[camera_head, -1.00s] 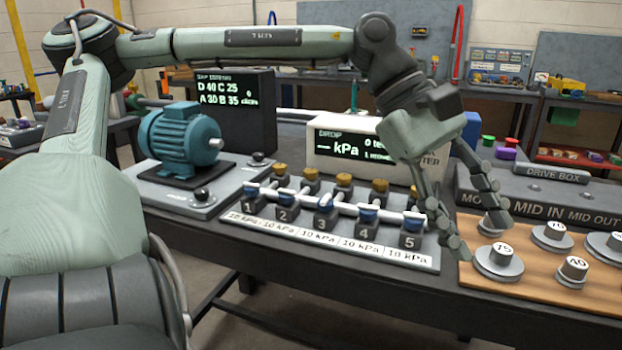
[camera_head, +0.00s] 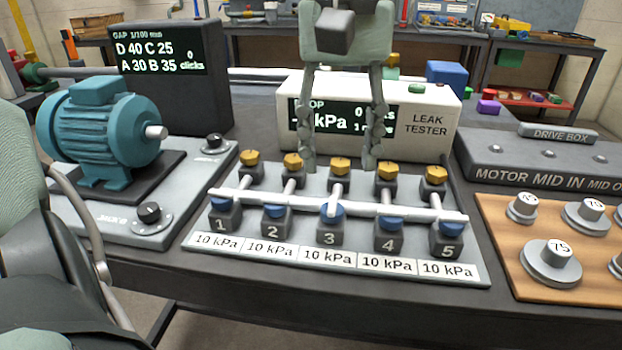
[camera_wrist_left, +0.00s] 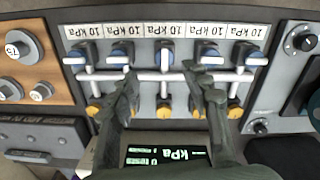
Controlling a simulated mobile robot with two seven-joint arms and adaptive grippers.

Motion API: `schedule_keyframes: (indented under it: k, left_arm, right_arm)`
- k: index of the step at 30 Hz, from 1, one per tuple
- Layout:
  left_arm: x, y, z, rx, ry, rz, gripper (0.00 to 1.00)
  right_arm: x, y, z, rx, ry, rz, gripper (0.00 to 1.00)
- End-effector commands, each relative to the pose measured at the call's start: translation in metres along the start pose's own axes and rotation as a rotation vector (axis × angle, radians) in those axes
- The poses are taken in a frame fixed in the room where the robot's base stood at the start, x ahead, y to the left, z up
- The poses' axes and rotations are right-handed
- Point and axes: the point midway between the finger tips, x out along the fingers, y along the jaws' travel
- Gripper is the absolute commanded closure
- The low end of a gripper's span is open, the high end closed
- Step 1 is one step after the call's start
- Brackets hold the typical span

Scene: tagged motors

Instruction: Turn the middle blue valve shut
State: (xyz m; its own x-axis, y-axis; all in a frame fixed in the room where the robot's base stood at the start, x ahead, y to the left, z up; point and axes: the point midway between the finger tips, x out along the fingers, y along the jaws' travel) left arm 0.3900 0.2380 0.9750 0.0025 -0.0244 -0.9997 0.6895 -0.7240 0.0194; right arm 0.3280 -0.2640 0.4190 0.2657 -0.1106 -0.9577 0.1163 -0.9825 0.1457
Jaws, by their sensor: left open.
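The middle blue valve (camera_head: 331,210) sits on the block marked 3, in a row of several blue valves on a grey plate. A white bar at it runs front to back; it also shows at the top centre of the left wrist view (camera_wrist_left: 165,56). My left gripper (camera_head: 340,165) hangs from above, behind valve 3. Its two fingers point down, spread wide, with nothing between them at the tips. In the left wrist view the fingertips (camera_wrist_left: 160,73) lie either side of valve 3's line, apart from its blue cap. My right gripper is not in view.
A white cross pipe (camera_head: 270,203) links the valves, with yellow knobs (camera_head: 387,173) behind. The leak tester (camera_head: 432,120) stands behind the gripper. A teal motor (camera_head: 100,125) is left; a wooden board with weights (camera_head: 550,262) is right. The front table edge is bare.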

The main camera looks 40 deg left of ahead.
Motion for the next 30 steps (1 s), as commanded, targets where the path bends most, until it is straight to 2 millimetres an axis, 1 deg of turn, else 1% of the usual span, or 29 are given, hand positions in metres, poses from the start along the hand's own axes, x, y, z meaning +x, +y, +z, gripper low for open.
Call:
schedule_keyframes:
  k: [2, 5, 8, 15, 19, 24, 30]
  left_arm:
    - [-0.001, -0.001, 0.000, 0.010, 0.010, -0.013, 0.52]
    - [0.004, -0.003, 0.000, 0.015, 0.013, -0.020, 0.52]
    - [0.017, -0.004, 0.000, 0.016, 0.013, -0.023, 0.52]
    - [0.055, -0.004, 0.000, 0.015, 0.011, -0.022, 0.52]
    - [0.070, -0.004, -0.001, 0.014, 0.012, -0.020, 0.52]
    - [0.077, -0.004, -0.001, 0.014, 0.013, -0.018, 0.52]
    - [0.077, -0.004, -0.001, 0.013, 0.013, -0.018, 0.52]
  right_arm:
    - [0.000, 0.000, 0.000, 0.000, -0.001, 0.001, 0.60]
    - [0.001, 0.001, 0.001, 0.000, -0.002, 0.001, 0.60]
    - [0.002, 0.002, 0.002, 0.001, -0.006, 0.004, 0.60]
    - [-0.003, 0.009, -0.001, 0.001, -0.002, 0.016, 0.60]
    - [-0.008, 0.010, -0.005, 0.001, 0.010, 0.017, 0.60]
    - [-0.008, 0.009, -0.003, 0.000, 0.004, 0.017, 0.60]
    - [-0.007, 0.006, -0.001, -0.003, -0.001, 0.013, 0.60]
